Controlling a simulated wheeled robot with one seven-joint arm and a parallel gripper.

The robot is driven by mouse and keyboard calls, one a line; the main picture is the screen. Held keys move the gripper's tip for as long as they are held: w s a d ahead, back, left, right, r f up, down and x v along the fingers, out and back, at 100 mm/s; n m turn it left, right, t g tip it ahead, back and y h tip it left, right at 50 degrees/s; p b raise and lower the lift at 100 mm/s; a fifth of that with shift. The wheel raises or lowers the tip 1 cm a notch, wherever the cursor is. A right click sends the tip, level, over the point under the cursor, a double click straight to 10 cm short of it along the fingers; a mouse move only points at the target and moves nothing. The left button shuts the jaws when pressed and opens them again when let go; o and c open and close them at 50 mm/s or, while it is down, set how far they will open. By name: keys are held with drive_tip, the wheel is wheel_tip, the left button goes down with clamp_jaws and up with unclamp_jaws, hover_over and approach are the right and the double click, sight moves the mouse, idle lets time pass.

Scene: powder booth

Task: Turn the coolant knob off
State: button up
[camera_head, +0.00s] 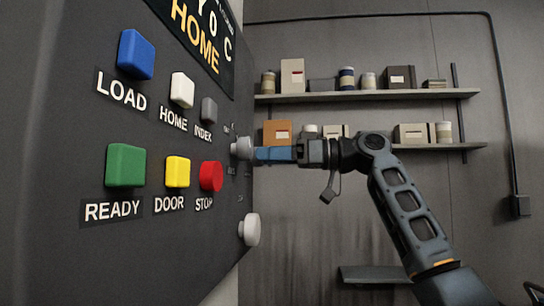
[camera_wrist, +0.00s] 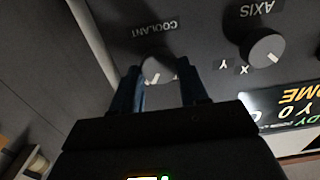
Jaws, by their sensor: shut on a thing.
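The coolant knob (camera_wrist: 157,67) is a round grey knob on the dark panel, with the word COOLANT beside it, upside down in the wrist view. My gripper (camera_wrist: 160,76) has its two dark blue fingers on either side of it and is shut on it. In the head view the pale knob (camera_head: 241,147) sticks out from the panel's right part, and my gripper (camera_head: 258,153) reaches it from the right. The markings around the knob are partly hidden by the fingers, and I cannot read its setting for sure.
An AXIS knob (camera_wrist: 263,48) sits beside it in the wrist view. Another pale knob (camera_head: 249,229) is lower on the panel. Red STOP (camera_head: 211,176), yellow DOOR (camera_head: 177,172) and other buttons lie left. Shelves (camera_head: 370,96) with boxes and jars hang on the back wall.

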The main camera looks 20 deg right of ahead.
drive_tip(key=c, duration=0.3)
drive_tip(key=shift+c, duration=0.2)
drive_tip(key=shift+s+f+n+b, duration=0.1)
drive_tip(key=shift+n+b, duration=1.2)
drive_tip(key=shift+n, duration=2.15)
drive_tip(key=shift+s+n+b, duration=0.1)
drive_tip(key=shift+n+b, duration=1.15)
drive_tip(key=shift+n, duration=2.2)
drive_tip(key=o, duration=1.1)
drive_tip(key=shift+c, duration=0.2)
